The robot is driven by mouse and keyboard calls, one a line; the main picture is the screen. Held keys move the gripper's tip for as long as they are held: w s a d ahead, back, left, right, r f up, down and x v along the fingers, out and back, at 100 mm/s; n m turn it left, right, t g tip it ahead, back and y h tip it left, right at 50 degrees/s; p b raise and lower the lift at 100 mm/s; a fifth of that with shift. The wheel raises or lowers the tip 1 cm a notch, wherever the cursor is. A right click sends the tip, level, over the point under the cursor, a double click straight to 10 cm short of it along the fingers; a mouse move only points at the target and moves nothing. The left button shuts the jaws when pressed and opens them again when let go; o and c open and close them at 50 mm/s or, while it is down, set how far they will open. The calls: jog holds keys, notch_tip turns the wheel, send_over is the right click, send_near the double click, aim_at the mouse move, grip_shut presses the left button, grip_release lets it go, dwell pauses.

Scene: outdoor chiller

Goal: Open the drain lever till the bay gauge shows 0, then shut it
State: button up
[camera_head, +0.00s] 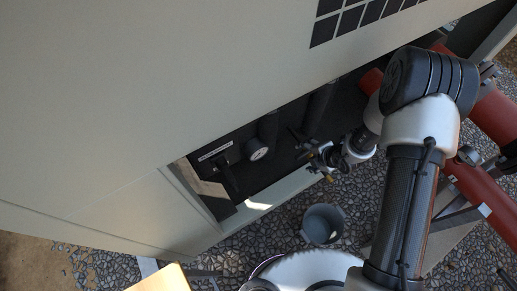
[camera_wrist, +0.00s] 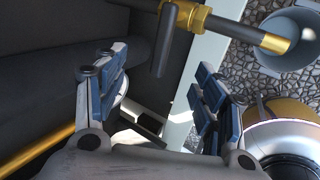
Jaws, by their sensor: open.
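The drain lever (camera_wrist: 164,42) is a dark bar on a brass valve (camera_wrist: 190,16) at the top of the wrist view. The valve's brass spout (camera_wrist: 262,38) points right, towards a grey bucket (camera_wrist: 283,42). My gripper (camera_wrist: 160,66) is open, its blue-padded fingers apart, with the lever's lower end ahead of the gap; contact cannot be told. In the head view my gripper (camera_head: 318,160) is at the front of the dark bay, and the lever is not clear there. The bay gauge (camera_head: 257,149) is a small round white dial; its reading is too small to make out.
The grey bucket (camera_head: 322,224) stands on the pebbled ground below the bay. The large cabinet panel (camera_head: 150,90) overhangs the bay at left. Red pipes (camera_head: 480,195) run at right beside my arm. A pale ledge (camera_head: 285,191) edges the bay.

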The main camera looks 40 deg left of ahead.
jog(key=p+v, duration=0.1)
jog(key=v, duration=0.2)
jog(key=shift+s+d+r, duration=0.1)
jog(key=shift+r, duration=0.05)
